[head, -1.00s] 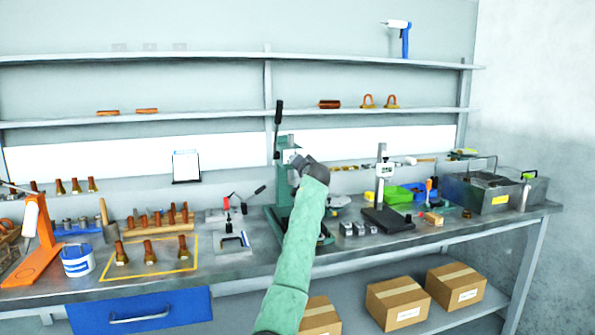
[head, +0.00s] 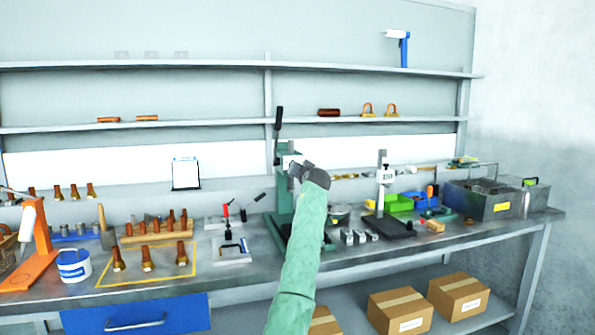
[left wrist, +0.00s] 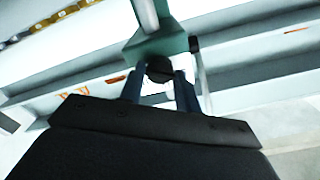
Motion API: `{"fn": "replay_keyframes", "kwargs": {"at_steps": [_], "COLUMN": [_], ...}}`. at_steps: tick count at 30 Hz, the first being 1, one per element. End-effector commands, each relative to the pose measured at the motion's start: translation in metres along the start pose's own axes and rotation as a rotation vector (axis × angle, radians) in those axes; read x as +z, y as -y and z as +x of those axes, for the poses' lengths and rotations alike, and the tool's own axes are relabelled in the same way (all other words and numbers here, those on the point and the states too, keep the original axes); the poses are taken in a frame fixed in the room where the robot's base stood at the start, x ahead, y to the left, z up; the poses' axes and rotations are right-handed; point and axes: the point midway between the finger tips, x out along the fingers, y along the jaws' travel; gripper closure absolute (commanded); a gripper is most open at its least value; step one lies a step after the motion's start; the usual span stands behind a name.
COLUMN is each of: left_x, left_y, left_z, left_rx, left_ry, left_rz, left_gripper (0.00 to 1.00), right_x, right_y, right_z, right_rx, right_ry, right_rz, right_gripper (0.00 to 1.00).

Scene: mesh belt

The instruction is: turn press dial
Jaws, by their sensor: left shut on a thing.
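The green arbor press (head: 284,198) stands at the middle of the bench, with its black-gripped lever (head: 279,119) pointing up. My left arm rises in front of it and hides part of its body and base. My left gripper (head: 294,168) is at the press head, at the end of the green-sleeved arm. In the left wrist view, a round black dial (left wrist: 159,69) sits on the green press head between the two fingers of this gripper (left wrist: 159,84). The gripper is shut on the dial. In the head view the dial is hidden by the gripper. My right gripper is not in view.
Right of the press are small metal blocks (head: 352,236), a black-based gauge stand (head: 390,226) and a green bin (head: 398,203). To the left are a toggle clamp plate (head: 232,252) and copper-coloured parts in a yellow outline (head: 148,260). Shelves (head: 200,66) run behind.

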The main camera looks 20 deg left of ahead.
Motion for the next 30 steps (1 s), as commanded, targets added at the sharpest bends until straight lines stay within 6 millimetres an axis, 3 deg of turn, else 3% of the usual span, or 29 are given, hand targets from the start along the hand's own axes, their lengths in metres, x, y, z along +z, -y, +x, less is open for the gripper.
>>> {"fn": "replay_keyframes", "kwargs": {"at_steps": [1,2,4,5,16,30], "left_x": [0.004,0.004,0.003,0.003,0.002,0.003], "left_y": [-0.003,-0.003,-0.002,-0.002,-0.001,-0.003], "left_z": [0.000,0.000,0.000,0.000,-0.006,-0.070], "left_rx": [0.002,0.002,0.002,0.002,0.001,0.002], "left_ry": [0.005,0.005,0.004,0.004,0.001,0.002], "left_rz": [0.002,0.002,0.002,0.001,0.000,0.000], "left_gripper": [0.90,0.61,0.48,0.45,0.45,0.45], "right_x": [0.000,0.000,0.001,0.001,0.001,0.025], "right_y": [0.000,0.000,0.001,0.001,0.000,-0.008], "right_z": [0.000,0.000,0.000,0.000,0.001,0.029], "right_rx": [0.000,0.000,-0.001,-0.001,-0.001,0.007], "right_ry": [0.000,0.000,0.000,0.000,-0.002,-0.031], "right_rz": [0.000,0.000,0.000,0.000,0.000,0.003], "right_gripper": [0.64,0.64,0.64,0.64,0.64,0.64]}}
